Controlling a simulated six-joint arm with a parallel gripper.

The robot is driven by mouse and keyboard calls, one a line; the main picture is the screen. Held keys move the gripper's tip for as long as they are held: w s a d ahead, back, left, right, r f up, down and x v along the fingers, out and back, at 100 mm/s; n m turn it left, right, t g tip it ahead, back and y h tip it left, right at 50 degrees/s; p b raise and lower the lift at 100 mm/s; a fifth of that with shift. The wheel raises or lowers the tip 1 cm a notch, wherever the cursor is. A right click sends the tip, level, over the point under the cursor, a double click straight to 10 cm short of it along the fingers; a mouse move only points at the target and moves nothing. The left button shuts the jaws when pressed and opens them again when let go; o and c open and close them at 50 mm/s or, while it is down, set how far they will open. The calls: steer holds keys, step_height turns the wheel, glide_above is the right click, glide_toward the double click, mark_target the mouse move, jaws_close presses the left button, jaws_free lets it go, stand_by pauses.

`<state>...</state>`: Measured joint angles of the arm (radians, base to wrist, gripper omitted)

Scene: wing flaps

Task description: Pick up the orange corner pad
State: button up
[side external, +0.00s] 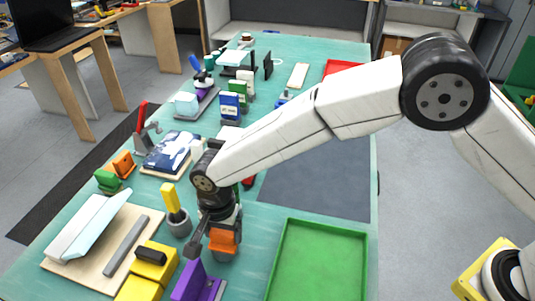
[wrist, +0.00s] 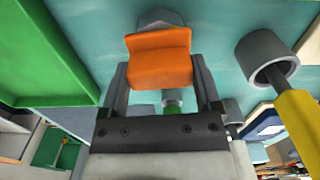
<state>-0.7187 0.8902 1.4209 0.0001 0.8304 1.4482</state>
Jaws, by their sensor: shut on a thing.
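The orange corner pad (wrist: 160,62) is an L-shaped block between my fingers in the wrist view. In the side view the pad (side external: 223,241) shows just under my gripper (side external: 212,232), above the teal table. My gripper (wrist: 160,88) is shut on the pad, with one finger on each side of it. A grey rounded piece (wrist: 160,20) shows beyond the pad on the teal surface. I cannot tell how far the pad is from the table.
A green tray (side external: 318,224) lies to the right. A yellow-handled tool in a grey cup (side external: 179,226) stands close on the left. Yellow blocks (side external: 152,262) and a purple bracket (side external: 200,283) are in front. A board with a pale wing flap (side external: 95,225) is further left.

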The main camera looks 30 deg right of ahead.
steer(key=shift+r, duration=0.85)
steer(key=s+d+r, duration=0.8)
steer(key=s+r, duration=0.3)
steer(key=shift+s+r, duration=0.15)
steer(key=shift+s, duration=0.1)
stand_by(0.4)
